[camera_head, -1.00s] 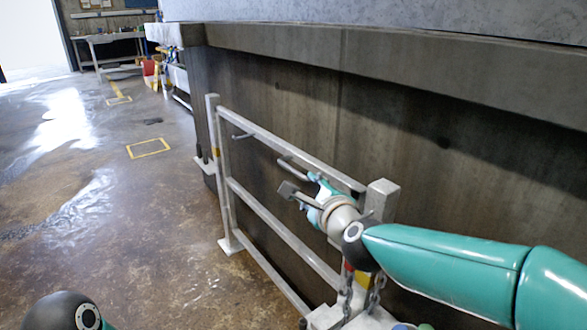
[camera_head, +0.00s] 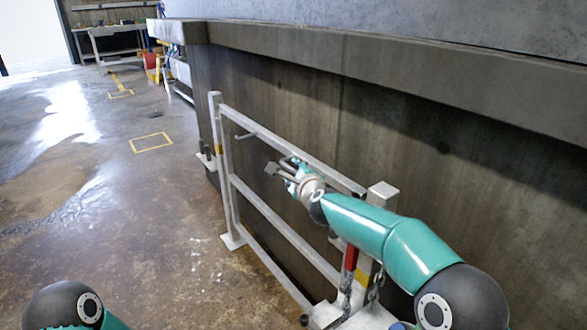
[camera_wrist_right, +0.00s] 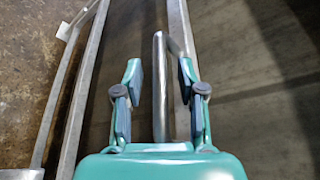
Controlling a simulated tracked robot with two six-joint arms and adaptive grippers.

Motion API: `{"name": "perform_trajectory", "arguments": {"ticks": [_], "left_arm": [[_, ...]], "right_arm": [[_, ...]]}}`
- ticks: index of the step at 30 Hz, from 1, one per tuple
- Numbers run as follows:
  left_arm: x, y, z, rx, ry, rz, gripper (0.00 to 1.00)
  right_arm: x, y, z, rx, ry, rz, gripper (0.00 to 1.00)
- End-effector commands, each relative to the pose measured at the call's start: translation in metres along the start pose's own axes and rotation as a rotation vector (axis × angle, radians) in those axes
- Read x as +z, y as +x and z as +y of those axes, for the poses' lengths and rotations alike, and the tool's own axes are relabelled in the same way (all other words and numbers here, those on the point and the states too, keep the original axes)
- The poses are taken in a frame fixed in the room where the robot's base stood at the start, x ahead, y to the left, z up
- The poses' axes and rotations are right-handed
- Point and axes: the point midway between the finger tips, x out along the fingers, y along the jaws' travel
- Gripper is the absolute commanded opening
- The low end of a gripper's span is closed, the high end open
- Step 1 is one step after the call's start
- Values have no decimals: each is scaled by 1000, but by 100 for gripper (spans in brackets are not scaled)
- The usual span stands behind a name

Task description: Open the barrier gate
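The barrier gate (camera_head: 285,228) is a pale metal frame of rails, closed across between a far-left post (camera_head: 216,122) and a near-right post (camera_head: 381,196). My right gripper (camera_head: 280,172) is at its top rail, roughly midway along. In the right wrist view my right gripper (camera_wrist_right: 160,72) is open. A round metal handle bar (camera_wrist_right: 160,112) runs between its two fingers, with gaps visible on both sides. The top rail (camera_wrist_right: 180,32) passes just right of the bar. A smaller bar (camera_head: 244,136) sticks out farther along the gate. My left gripper is out of view.
A tall concrete wall (camera_head: 410,150) runs behind the gate. A chain (camera_head: 346,298) and a red part (camera_head: 351,258) hang by the near post. Open wet floor (camera_head: 120,210) lies left of the gate. A workbench (camera_head: 112,45) stands far back.

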Motion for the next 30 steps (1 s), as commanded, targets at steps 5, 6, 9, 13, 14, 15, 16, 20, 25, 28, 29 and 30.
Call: {"name": "perform_trajectory", "arguments": {"ticks": [5,6,9,13,14,15,16,20,25,28,29,30], "left_arm": [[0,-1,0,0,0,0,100],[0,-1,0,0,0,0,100],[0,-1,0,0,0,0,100],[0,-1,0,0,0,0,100],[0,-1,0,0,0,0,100],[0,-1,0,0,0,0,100],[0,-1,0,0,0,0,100],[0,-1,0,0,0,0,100],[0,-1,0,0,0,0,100],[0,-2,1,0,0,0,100],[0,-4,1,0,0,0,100],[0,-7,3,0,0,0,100]], "right_arm": [[-1,2,1,1,0,1,39],[-1,2,1,1,0,1,39],[-1,2,1,0,0,1,39],[-1,2,0,0,0,1,19],[-1,2,0,0,0,1,14],[-1,2,0,0,0,1,8],[-1,2,0,0,0,1,3],[-1,2,1,1,0,1,0],[-1,2,2,2,0,1,0],[0,2,1,2,0,2,0],[1,3,1,2,1,4,0],[2,3,0,-1,3,8,0]]}}
